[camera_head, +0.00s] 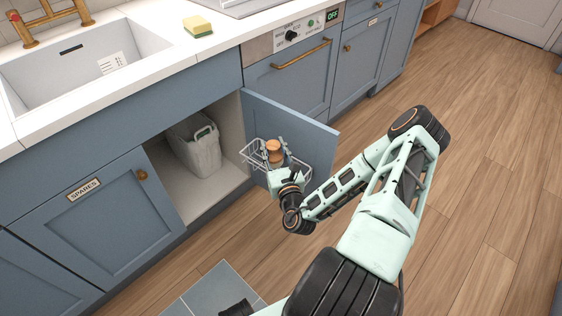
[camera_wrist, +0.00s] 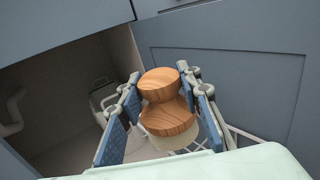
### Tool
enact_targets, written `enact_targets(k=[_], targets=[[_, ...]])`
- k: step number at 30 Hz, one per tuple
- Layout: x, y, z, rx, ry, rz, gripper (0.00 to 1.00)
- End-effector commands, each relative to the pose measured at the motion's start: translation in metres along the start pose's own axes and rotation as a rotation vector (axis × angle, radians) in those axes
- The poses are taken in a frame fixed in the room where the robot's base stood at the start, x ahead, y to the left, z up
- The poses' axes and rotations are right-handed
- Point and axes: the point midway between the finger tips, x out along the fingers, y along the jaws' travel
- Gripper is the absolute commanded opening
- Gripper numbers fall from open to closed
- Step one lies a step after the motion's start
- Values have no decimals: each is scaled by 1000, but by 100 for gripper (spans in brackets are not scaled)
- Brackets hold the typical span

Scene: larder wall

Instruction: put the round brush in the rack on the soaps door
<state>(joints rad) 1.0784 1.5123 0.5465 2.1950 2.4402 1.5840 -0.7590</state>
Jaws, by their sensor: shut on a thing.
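The round brush (camera_head: 273,146) has a wooden body with a knob on top. In the wrist view the brush (camera_wrist: 166,116) sits upright between my gripper's (camera_wrist: 160,88) two blue-padded fingers, with a pale part showing beneath the wood. My gripper (camera_head: 276,158) is shut on it. The white wire rack (camera_head: 250,151) is on the inner face of the open cupboard door (camera_head: 310,140). The brush is at the rack in the head view; I cannot tell whether it rests on the rack's floor. Rack wires (camera_wrist: 238,135) show to its right in the wrist view.
The open cupboard holds a pale bin (camera_head: 195,148). The closed door labelled SPARES (camera_head: 84,189) is to the left. A sponge (camera_head: 198,26) lies on the counter above, near the sink (camera_head: 75,68). The wooden floor at right is clear.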

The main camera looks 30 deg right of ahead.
Motion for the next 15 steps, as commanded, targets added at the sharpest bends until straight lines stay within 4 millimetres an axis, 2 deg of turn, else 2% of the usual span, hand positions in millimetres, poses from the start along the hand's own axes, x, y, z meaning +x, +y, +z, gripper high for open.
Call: enact_targets(k=[1, 6, 15], targets=[[6, -7, -16, -1, -1, -3, 7], [20, -23, -41, 0, -2, -1, 7], [29, -35, -58, 0, -1, 0, 7]])
